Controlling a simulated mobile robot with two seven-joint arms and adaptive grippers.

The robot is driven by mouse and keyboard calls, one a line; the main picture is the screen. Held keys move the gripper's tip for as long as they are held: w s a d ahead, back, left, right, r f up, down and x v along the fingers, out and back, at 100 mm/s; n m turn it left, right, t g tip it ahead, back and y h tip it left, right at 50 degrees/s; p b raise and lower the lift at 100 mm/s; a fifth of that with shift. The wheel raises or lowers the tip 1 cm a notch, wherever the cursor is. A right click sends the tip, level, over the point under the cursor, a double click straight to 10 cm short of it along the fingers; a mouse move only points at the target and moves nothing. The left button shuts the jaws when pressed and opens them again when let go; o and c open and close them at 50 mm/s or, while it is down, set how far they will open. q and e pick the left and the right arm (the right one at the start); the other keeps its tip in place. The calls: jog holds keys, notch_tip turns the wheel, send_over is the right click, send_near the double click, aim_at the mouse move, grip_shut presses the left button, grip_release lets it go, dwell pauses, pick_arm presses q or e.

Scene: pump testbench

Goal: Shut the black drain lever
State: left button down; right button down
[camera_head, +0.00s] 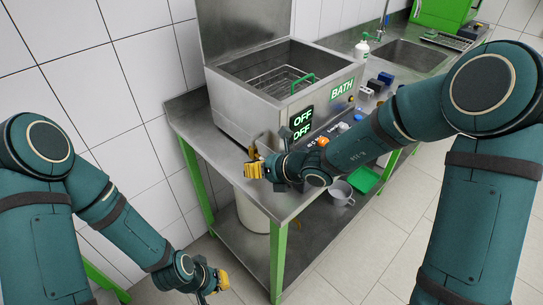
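The steel bath (235,118) stands on the steel bench, with a green BATH label and a display reading OFF twice. A small dark part (286,134) sticks up at its near lower corner, just above my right gripper; I cannot tell for sure whether it is the black drain lever. My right gripper (254,169) has yellow fingertips and is at the bench's near edge, just below that corner. My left gripper (217,280), also yellow-tipped, hangs low at the bottom, left of the bench leg and away from the bath. Both are too small to tell open from shut.
A wire basket with a green handle (301,82) sits in the bath. A bottle (362,47), small blocks and a sink (410,55) are farther along the bench. A white bucket (252,212), a metal mug (341,192) and a green tray (364,180) are below.

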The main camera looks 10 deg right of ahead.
jog(key=shift+a+f+b, duration=0.1)
jog(key=shift+f+b, duration=0.25)
jog(key=shift+f, duration=0.1)
jog(key=shift+s+r, duration=0.15)
jog(key=shift+r, duration=0.05)
pick_arm(q)
jog(key=shift+f, duration=0.45)
jog(key=shift+r+p, duration=0.15)
jog(key=shift+p, duration=0.25)
pick_arm(e)
jog(key=shift+w+d, duration=0.2)
jog(key=shift+w, duration=0.05)
pick_arm(q)
jog(key=shift+r+p, duration=0.35)
jog(key=shift+r, duration=0.05)
pick_arm(e)
jog(key=shift+w+d, duration=0.35)
jog(key=shift+d, duration=0.15)
jog(key=shift+f, duration=0.1)
pick_arm(q)
jog(key=shift+s, duration=0.1)
